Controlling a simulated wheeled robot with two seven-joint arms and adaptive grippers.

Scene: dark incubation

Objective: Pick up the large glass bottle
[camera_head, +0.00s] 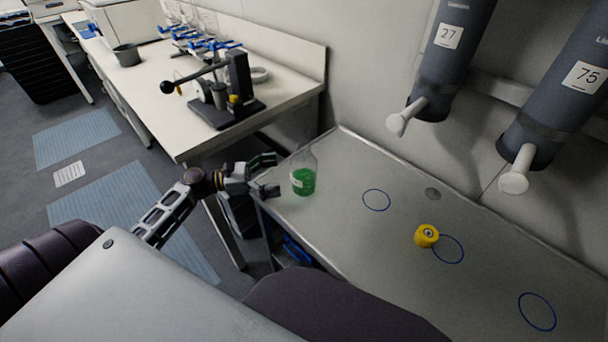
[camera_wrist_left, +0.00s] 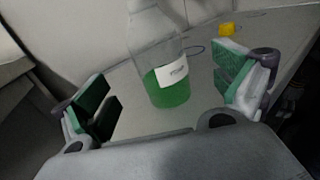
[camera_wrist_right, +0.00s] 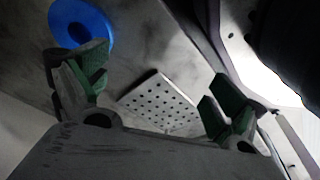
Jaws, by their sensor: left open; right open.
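The large glass bottle (camera_head: 304,181) is clear with green liquid in its lower part and a white label. It stands upright at the left end of the grey bench. In the left wrist view the bottle (camera_wrist_left: 168,87) is ahead, between the spread fingers and apart from them. My left gripper (camera_head: 268,174) is open just left of the bottle, with green pads showing in the left wrist view (camera_wrist_left: 165,98). My right gripper (camera_wrist_right: 150,88) is open and empty in the right wrist view. It does not show in the head view.
A yellow object (camera_head: 426,236) lies on the grey bench (camera_head: 350,240) near blue circles. Two dark cylinders numbered 27 (camera_head: 448,60) and 75 (camera_head: 560,90) hang above the back. A white table (camera_head: 170,115) with a lever press (camera_head: 228,95) stands left. A blue round object (camera_wrist_right: 82,22) shows in the right wrist view.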

